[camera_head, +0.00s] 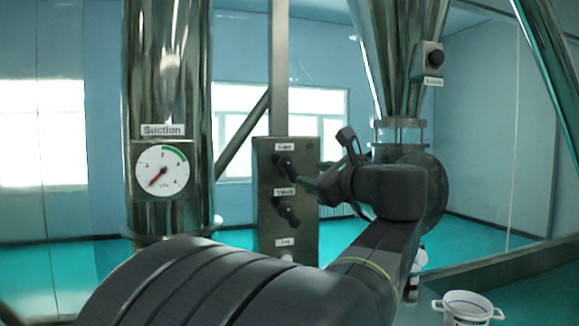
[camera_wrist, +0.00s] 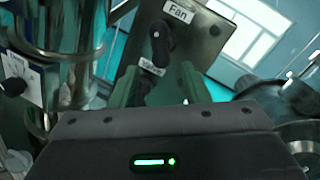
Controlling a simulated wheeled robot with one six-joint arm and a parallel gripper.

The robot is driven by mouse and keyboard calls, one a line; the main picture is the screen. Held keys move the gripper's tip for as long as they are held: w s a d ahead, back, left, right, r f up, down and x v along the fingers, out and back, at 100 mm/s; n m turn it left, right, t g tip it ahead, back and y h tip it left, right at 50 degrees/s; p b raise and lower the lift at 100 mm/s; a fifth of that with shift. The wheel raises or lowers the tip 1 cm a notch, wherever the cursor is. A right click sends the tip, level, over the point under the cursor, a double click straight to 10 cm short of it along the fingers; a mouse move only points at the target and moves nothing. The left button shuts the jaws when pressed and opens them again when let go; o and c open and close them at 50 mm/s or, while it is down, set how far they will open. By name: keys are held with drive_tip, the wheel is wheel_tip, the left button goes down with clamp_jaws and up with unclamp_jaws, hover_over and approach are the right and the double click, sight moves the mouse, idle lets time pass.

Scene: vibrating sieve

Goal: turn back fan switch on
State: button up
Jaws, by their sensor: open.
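The metal switch panel (camera_head: 264,235) stands in the middle of the head view, with labelled black knobs one above the other. The fan switch (camera_head: 285,164) is the top knob; in the wrist view the same fan switch (camera_wrist: 160,42) sits under the "Fan" label. A second black knob (camera_head: 289,213) is below it; its label shows in the wrist view, partly covered by my gripper. My gripper (camera_wrist: 160,86) is open, its two greenish fingers spread and pointing at the panel. The fan switch appears just beyond the fingertips; I see no contact. The fingertips are hard to make out in the head view.
A steel column with a suction gauge (camera_head: 162,171) stands left of the panel. A steel hopper (camera_head: 399,60) with a small switch box (camera_head: 427,62) is at the right, behind my arm. A white bucket (camera_head: 467,307) is on the floor at lower right.

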sight(293, 170)
drive_tip(key=p+x, duration=0.3)
drive_tip(key=x, duration=0.7)
drive_tip(key=shift+w+a, duration=0.2)
drive_tip(key=shift+w, duration=0.1)
clamp_jaws()
